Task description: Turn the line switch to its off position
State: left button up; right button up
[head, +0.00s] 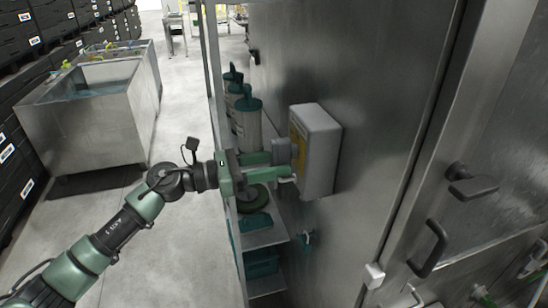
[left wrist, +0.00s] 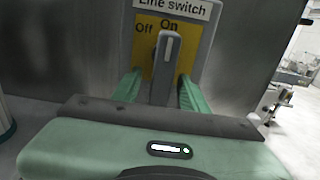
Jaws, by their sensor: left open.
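The line switch is a grey box (head: 318,150) on the steel wall. In the left wrist view its yellow plate (left wrist: 147,62) reads "Off" at left and "On" at top, under the label "Line switch". The grey switch handle (left wrist: 166,62) stands about upright, pointing at "On". My left gripper (head: 283,165) is at the box front, open. In the left wrist view its green fingers (left wrist: 158,90) stand on either side of the handle, with gaps visible. The handle's lower end is hidden behind the gripper body. My right gripper is in neither view.
A narrow shelf rack (head: 262,238) with green-topped containers (head: 247,118) stands just behind and below my left gripper. A steel door with black handles (head: 429,249) is at right. A steel tub (head: 88,115) and black crates (head: 18,100) are at left. The floor between is clear.

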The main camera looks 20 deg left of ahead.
pick_arm(q)
grip_shut()
dwell(1.5)
